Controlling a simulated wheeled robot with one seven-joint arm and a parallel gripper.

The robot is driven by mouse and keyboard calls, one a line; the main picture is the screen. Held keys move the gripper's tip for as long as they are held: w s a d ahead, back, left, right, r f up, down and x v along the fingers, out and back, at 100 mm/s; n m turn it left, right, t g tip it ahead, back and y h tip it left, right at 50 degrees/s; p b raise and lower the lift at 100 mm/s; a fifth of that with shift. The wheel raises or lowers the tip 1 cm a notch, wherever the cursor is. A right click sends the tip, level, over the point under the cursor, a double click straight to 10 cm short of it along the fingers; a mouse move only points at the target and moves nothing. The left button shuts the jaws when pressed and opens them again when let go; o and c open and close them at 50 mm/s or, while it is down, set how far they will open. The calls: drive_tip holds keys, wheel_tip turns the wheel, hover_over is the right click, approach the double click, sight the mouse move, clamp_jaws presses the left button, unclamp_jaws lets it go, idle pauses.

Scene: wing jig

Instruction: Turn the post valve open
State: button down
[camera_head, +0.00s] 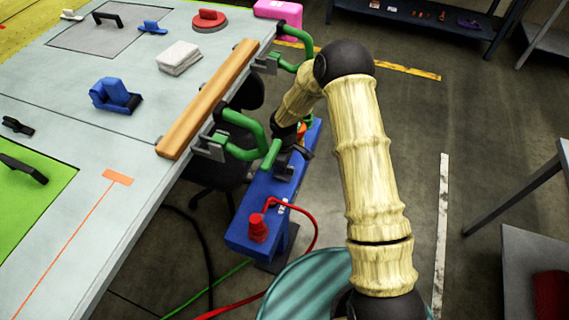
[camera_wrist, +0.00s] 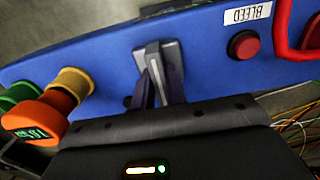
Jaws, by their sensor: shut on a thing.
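The post is a long blue box (camera_head: 240,226) beside the table in the head view, and its blue face (camera_wrist: 105,60) fills the upper part of the wrist view. The post valve's grey handle (camera_wrist: 152,54) stands out from that face in the wrist view. My gripper (camera_wrist: 160,82) has its two dark fingers close together on the handle, shut on it. In the head view my gripper (camera_head: 288,152) reaches down to the far part of the post, partly behind green clamps. The valve's angle is hard to tell because the fingers cover part of the handle.
In the wrist view, a red button (camera_wrist: 245,46) under a BLEED label is right of the valve; an orange fitting with a display (camera_wrist: 38,118) is left. A red hose plug (camera_head: 258,228) is on the post's near end. Green clamps (camera_head: 246,136) overhang the table edge.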

drive_tip(key=shift+a, duration=0.1)
idle(0.3)
drive_tip(key=c, duration=1.4)
unclamp_jaws()
drive_tip(key=shift+c, duration=0.2)
drive_tip(key=shift+r, duration=0.1)
wheel_tip(320, 180, up, 17)
drive_tip(key=shift+p, duration=0.3)
drive_tip(key=shift+r, duration=0.1)
